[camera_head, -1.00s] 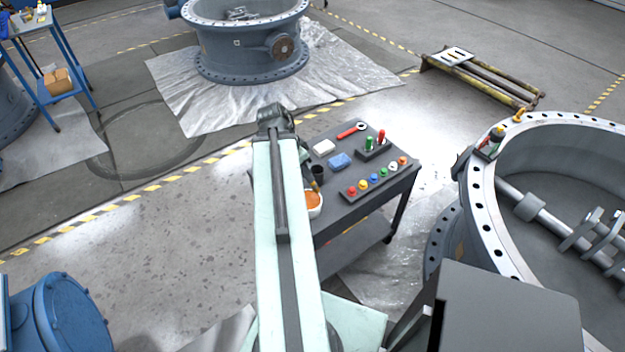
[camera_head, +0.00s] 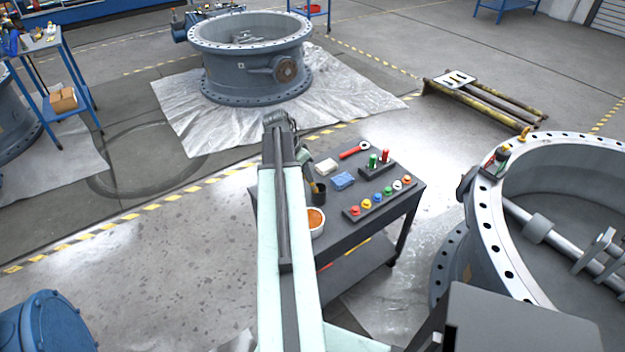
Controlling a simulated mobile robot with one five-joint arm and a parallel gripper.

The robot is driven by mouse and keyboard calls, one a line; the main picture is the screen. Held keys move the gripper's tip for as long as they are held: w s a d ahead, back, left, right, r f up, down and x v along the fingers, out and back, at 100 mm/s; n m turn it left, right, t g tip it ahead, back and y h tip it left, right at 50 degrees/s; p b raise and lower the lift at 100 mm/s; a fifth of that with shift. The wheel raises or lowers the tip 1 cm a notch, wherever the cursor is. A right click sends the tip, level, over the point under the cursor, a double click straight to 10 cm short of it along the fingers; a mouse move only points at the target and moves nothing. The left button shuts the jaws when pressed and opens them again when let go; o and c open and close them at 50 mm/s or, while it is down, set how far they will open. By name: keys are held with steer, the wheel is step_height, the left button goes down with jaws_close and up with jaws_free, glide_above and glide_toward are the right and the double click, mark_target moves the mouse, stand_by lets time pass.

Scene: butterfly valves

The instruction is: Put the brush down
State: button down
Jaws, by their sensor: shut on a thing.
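The brush (camera_head: 313,185) shows as a small dark-and-yellow piece just right of my arm, pointing down at the dark cup (camera_head: 319,196) on the grey cart. I cannot tell whether its tip is inside the cup or in front of it. My gripper (camera_head: 306,165) is shut on the brush above the left edge of the cart; my arm hides most of it. A white bowl (camera_head: 317,232) with orange contents stands in front of the cup, partly behind my arm.
The cart top (camera_head: 338,207) also holds a white block (camera_head: 327,166), a blue sponge (camera_head: 342,181), a red-handled tool (camera_head: 352,152), a holder with red and green items (camera_head: 376,164), and a row of coloured knobs (camera_head: 379,198). A large valve ring (camera_head: 497,225) stands right.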

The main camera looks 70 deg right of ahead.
steer(key=d+f+b, duration=0.3)
steer(key=f+b, duration=0.2)
steer(key=shift+s+d, duration=0.2)
steer(key=shift+s, duration=0.05)
steer(key=c, duration=1.3)
jaws_free()
steer(key=p+v, duration=1.2)
steer(key=v, duration=0.1)
steer(key=shift+p, duration=0.3)
steer(key=shift+s+d+r, duration=0.1)
steer(key=shift+r, duration=0.05)
